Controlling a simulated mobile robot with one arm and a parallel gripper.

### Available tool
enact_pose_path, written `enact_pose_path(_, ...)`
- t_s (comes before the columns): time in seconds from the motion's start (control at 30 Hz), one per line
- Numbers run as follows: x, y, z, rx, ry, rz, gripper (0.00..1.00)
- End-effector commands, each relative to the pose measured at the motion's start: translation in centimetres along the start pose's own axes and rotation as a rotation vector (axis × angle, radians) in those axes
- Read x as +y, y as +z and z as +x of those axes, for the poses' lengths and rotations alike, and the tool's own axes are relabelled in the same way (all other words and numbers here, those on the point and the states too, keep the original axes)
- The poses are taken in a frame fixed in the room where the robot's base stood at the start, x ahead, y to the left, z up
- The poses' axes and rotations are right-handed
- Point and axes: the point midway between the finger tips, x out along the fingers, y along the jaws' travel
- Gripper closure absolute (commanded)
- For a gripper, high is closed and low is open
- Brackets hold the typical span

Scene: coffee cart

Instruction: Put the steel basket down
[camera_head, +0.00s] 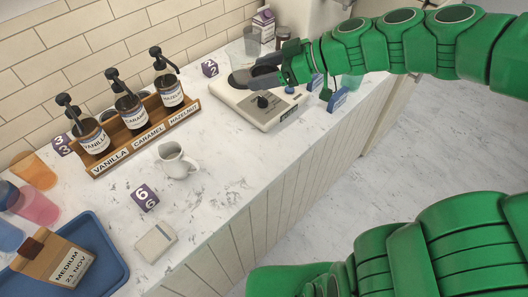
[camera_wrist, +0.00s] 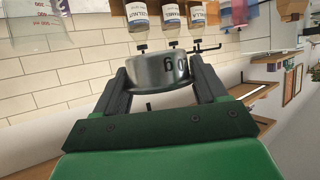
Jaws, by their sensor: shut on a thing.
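The steel basket (camera_wrist: 155,72) is a short, round metal cup with dark characters starting with 6 on its side. It sits between the two dark fingers of my gripper (camera_wrist: 160,85) in the wrist view, and they are shut on it. In the head view my gripper (camera_head: 262,78) is over the white appliance (camera_head: 232,103) with a dark knob, at the back of the counter. The basket is not clearly visible there. I cannot tell whether it touches the appliance.
A syrup rack (camera_head: 140,135) with pump bottles stands along the wall. A blue tray (camera_head: 105,258) is at lower left. The counter between pitcher and appliance is clear.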

Motion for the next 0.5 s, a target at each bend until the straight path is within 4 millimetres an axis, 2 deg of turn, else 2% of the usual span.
enact_pose_path(0.5,-3.6,-0.8,-1.0,0.0,-0.179,-0.086,0.58)
